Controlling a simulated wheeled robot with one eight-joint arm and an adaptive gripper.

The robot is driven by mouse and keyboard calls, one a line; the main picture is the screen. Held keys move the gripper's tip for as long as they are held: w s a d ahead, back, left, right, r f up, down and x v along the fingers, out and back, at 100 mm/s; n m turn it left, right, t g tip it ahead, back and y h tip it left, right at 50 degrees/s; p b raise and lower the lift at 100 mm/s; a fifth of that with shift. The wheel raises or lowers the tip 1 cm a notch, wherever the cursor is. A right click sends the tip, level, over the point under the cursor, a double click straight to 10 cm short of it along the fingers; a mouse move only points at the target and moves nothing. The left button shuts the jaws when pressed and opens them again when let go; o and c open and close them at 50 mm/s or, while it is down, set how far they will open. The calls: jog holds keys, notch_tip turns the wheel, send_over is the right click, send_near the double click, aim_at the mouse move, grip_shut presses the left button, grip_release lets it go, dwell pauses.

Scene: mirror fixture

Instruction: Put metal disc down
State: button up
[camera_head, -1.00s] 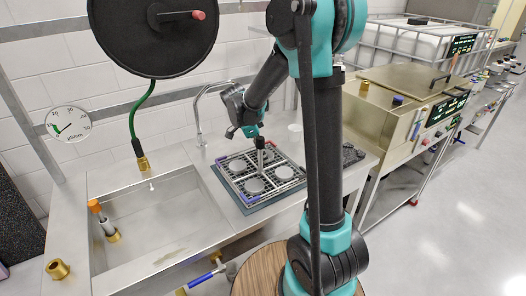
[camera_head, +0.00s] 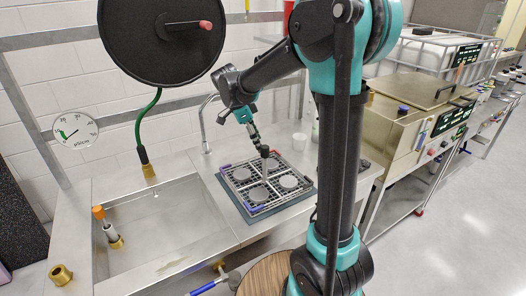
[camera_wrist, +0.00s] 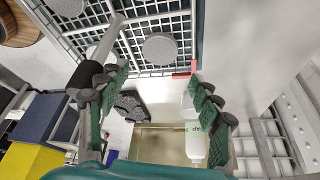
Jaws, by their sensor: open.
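Several round grey metal discs lie in a square wire rack (camera_head: 249,206) on the bench. The front disc (camera_head: 257,193), right disc (camera_head: 289,181) and left disc (camera_head: 242,174) show clearly; the far one is partly hidden by my gripper. My gripper (camera_head: 263,150) is above the rack's far half, tilted. In the wrist view my gripper (camera_wrist: 158,100) has its two dark green fingers spread wide with nothing between them. One disc (camera_wrist: 160,48) sits flat in the rack (camera_wrist: 184,71), beyond the fingertips. A grey upright post (camera_wrist: 108,38) of the rack is beside the left finger.
A steel sink (camera_head: 165,235) with brass fittings is left of the rack. A thin tap (camera_head: 204,125) stands behind it. A white bottle (camera_wrist: 195,145) shows near the right finger.

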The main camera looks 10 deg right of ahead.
jog(key=shift+v, duration=1.2)
